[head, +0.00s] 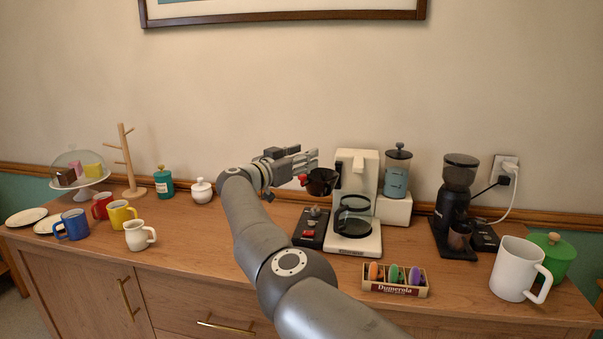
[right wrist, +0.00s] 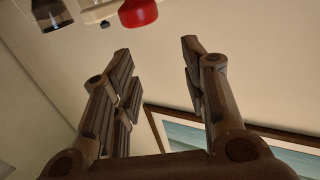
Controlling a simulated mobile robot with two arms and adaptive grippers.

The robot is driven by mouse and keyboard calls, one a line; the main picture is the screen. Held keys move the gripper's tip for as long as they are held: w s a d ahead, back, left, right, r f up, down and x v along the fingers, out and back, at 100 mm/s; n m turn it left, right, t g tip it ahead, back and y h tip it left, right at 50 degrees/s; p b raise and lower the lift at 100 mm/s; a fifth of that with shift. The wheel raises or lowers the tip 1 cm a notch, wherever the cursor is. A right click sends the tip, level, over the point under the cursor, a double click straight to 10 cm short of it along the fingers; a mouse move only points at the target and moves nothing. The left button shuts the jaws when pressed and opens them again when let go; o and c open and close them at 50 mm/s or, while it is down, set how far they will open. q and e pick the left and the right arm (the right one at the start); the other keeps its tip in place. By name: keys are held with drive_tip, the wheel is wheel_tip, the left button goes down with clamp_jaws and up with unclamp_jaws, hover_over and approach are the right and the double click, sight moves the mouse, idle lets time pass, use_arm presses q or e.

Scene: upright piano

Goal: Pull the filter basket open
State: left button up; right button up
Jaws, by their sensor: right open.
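The white coffee maker (head: 365,165) stands on the wooden counter, with its glass carafe (head: 354,218) on the base. The dark filter basket (head: 321,183) sticks out to the left of the machine's body, clear of the space above the carafe. Its red handle (head: 303,179) points left; a red part, likely this handle, shows at the top of the right wrist view (right wrist: 137,12). My right gripper (head: 310,156) is open and empty, just above and behind the basket, apparently not touching it. Its two spread fingers (right wrist: 160,75) have nothing between them. My left gripper is not in view.
A glass canister (head: 397,175) and a grinder (head: 457,205) stand to the right. Mugs (head: 122,213) are at the left; the counter's middle is fairly clear.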

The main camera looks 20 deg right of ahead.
wheel_tip(320, 180, up, 5)
drive_tip(key=shift+r, duration=0.15)
idle(0.4)
